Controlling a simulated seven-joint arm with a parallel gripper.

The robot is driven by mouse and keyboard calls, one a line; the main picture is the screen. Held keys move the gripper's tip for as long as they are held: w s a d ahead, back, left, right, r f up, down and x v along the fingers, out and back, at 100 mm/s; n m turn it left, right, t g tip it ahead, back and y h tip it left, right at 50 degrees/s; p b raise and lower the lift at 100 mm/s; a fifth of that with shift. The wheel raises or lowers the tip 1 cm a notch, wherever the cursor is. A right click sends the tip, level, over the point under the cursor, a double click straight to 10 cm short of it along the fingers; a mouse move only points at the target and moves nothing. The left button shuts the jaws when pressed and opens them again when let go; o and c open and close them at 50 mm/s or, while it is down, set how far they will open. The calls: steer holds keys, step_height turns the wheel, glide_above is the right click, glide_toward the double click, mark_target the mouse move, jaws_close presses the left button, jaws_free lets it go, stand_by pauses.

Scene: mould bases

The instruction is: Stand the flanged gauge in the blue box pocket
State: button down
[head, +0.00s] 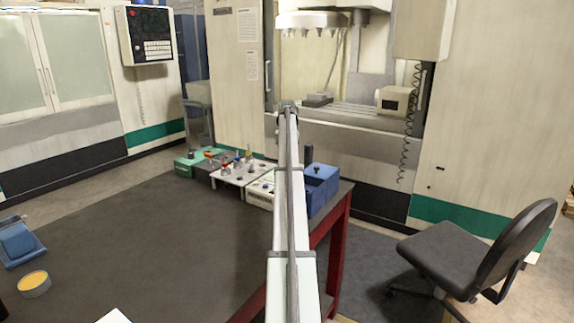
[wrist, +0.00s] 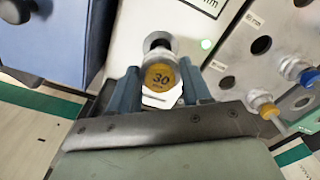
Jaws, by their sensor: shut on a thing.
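My gripper (wrist: 158,68) is shut on a gauge (wrist: 160,76) with a yellow end marked 30 and a pale metal body, seen between the two blue fingers in the wrist view. A dark round shape lies just beyond the gauge, over a white box (wrist: 120,35); I cannot tell whether the gauge is in a hole there or above it. The blue box (head: 320,185) stands at the table's far right corner, and it also shows at upper left in the wrist view (wrist: 60,40). Its pocket is not clearly seen. In the head view my arm hides the gripper and the gauge.
Left of the white box (head: 262,193) is a pale plate (head: 228,178) with holes and several coloured-topped gauges. A green box (head: 183,167) stands farther left. A blue stand (head: 17,243) and an orange-topped round tin (head: 34,285) lie at the left. The dark tabletop (head: 150,235) between is clear.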

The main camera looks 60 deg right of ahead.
steer(key=r, duration=0.3)
steer(key=s+r, duration=0.1)
steer(key=r, duration=0.1)
steer(key=shift+d, duration=0.3)
steer(key=s+a+r, duration=0.2)
steer(key=s+a, duration=0.9)
steer(key=s, duration=0.3)
step_height(320, 180, down, 12)
steer(key=shift+d, duration=0.15)
stand_by(0.5)
steer(key=shift+c, duration=2.1)
jaws_free()
steer(key=shift+r, duration=0.1)
